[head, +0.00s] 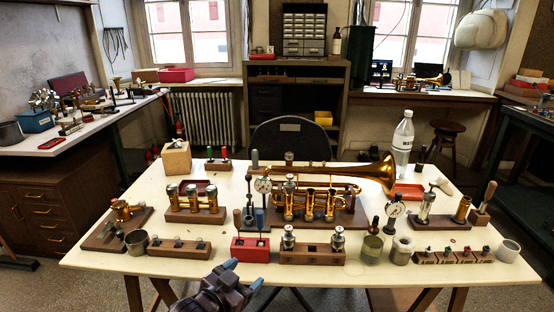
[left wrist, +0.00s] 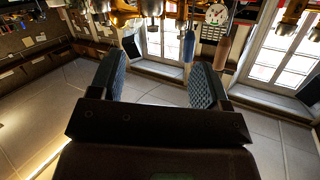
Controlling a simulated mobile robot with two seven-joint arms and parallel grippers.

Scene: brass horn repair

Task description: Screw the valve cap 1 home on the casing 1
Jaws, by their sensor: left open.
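A brass horn (head: 375,175) lies on a wooden stand (head: 350,222) in the middle of the table, its bell to the right. Its valve casings stand upright in a row. The leftmost casing (head: 289,208) has a silver piece (head: 289,183) on top; whether this is valve cap 1 and how it is seated is too small to tell. The other casings (head: 309,207) look lower. My left gripper (head: 243,274) is open and empty at the table's front edge, well apart from the horn. In the left wrist view its fingers (left wrist: 158,65) have nothing between them. My right gripper is out of view.
A tall white bottle (head: 402,145) stands behind right.

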